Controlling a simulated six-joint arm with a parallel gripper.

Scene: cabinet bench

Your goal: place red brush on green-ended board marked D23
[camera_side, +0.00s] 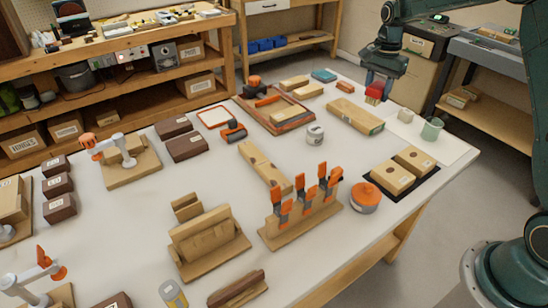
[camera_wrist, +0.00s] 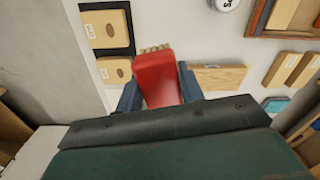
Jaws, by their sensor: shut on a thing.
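The red brush (camera_side: 376,92) is held between the fingers of my gripper (camera_side: 377,84), above the far right part of the table. In the wrist view the brush (camera_wrist: 157,75) fills the space between the two blue-grey fingers (camera_wrist: 158,88), with its pale bristles pointing away. A long wooden board (camera_side: 354,117) with a greenish near end lies flat on the table below the gripper. In the wrist view the board (camera_wrist: 222,77) lies right of the brush, partly behind the right finger. The brush appears clear of the board. I cannot read a D23 mark.
Two labelled wooden blocks (camera_side: 402,170) rest on a black mat. A green cup (camera_side: 432,129) and a small pale block (camera_side: 405,116) stand to the right. A white tin (camera_side: 315,134) and a wooden tray (camera_side: 259,118) with pieces lie left of the board.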

